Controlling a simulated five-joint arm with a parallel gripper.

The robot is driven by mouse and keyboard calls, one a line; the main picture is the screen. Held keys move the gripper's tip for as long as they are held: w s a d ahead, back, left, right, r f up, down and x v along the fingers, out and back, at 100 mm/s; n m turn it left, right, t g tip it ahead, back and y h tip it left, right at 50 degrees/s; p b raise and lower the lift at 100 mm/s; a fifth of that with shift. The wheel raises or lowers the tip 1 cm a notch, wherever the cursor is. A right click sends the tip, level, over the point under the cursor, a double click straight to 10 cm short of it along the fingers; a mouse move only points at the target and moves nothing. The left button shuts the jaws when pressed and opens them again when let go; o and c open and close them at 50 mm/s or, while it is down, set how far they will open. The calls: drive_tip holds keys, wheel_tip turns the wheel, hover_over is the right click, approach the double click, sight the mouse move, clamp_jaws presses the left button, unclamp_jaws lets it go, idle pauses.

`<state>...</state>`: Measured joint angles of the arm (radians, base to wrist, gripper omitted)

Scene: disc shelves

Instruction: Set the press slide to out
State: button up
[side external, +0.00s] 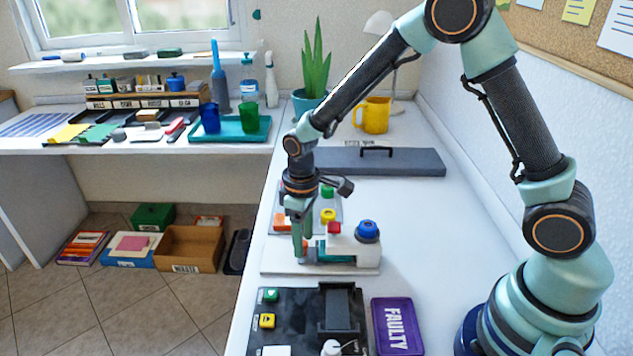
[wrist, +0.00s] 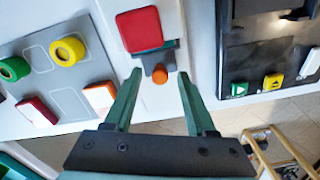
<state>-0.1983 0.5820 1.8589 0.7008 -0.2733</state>
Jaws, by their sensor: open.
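The press (side external: 352,247) is a white block on a pale base plate, with a blue knob (side external: 368,230) on top and a red square pad (wrist: 138,29) at one end. In the wrist view a teal strip under the red pad leads to a grey tab with an orange knob (wrist: 160,75), which appears to be the slide's handle. My gripper (wrist: 160,73) is open, its teal fingertips on either side of the orange knob, with gaps showing on both sides.
A grey board with a green ring (wrist: 14,69), a yellow ring (wrist: 67,51) and other coloured pieces lies beside the press. A black panel (side external: 290,306) with buttons and a purple FAULTY tray (side external: 397,327) are in front. A grey handled lid (side external: 378,162) lies behind.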

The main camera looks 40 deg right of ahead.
clamp_jaws()
idle(1.4)
